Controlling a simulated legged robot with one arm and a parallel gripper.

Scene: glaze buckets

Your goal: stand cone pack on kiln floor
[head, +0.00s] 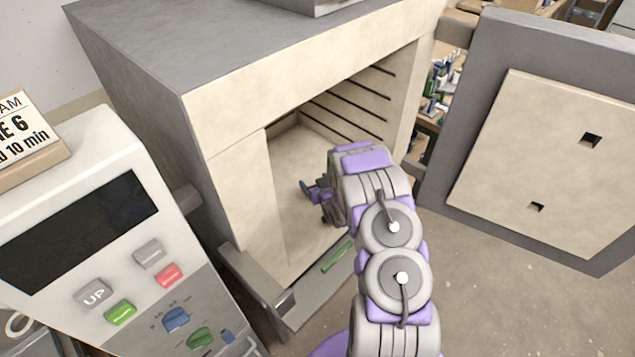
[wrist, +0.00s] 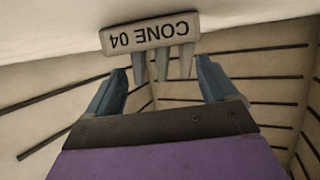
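The cone pack (wrist: 152,35) is a pale block lettered CONE 04 with several grey cones. It shows upside down in the wrist view, its base at the pale kiln floor (wrist: 50,25), which fills the top of that view. It appears to rest on the floor, cones pointing up into the chamber. My gripper (wrist: 160,70) is open, its two blue-grey fingers spread apart on either side of the cones, with the block just beyond the tips. No contact is visible. In the head view my gripper (head: 313,200) is inside the kiln; I cannot make out the pack there.
The kiln (head: 300,75) stands open, with grooved inner walls. Its door (head: 540,150) is swung out to the right. A control box (head: 100,230) with buttons stands at the left. A green strip (head: 337,256) lies at the kiln's front sill.

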